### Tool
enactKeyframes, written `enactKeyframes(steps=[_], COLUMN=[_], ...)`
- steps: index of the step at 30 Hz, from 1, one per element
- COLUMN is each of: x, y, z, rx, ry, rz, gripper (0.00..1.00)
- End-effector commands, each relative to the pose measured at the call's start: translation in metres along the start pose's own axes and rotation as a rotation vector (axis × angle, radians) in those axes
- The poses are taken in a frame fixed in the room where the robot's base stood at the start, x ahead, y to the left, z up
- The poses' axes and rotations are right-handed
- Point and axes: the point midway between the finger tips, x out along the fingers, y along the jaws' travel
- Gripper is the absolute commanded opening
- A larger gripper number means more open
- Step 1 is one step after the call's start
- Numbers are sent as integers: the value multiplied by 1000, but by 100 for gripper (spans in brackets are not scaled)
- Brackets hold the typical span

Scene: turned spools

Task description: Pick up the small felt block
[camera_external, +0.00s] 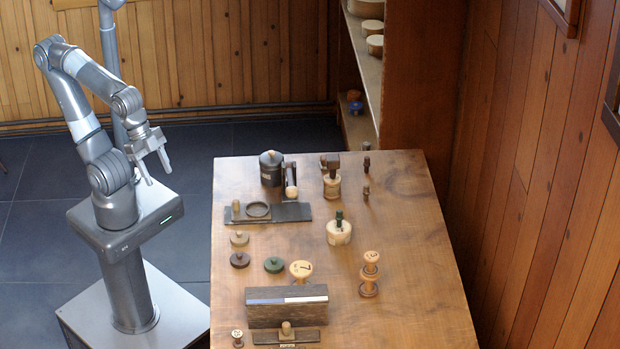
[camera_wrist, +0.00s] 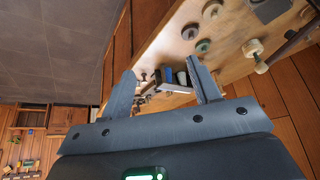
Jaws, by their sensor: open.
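My gripper (camera_external: 157,169) is open and empty, pointing down beside the left edge of the table, over the floor. In the wrist view my gripper (camera_wrist: 160,72) shows its two fingers spread apart, with nothing held between them. I cannot make out a small felt block for certain. A dark wooden block (camera_external: 287,313) with a blue and white strip along its top stands near the table's front. In the wrist view, small dark and blue shapes (camera_wrist: 182,78) show far off between the fingers, too small to identify.
The wooden table (camera_external: 400,270) holds several turned spools and knobs. A dark lidded canister (camera_external: 270,168) and a dark tray (camera_external: 292,212) stand at the back left. A cream spool (camera_external: 339,233) stands mid-table. The front right is clear. A shelf (camera_external: 367,75) stands behind.

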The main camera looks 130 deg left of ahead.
Motion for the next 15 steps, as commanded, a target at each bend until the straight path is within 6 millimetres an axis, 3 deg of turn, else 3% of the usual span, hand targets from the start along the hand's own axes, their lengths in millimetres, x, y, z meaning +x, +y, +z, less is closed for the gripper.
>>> enactKeyframes(steps=[8,15], x=[3,19], y=[-56,-128], z=[-77,-135], rx=[-139,-268], ry=[-81,-152], rz=[-60,-105], gripper=[56,56])
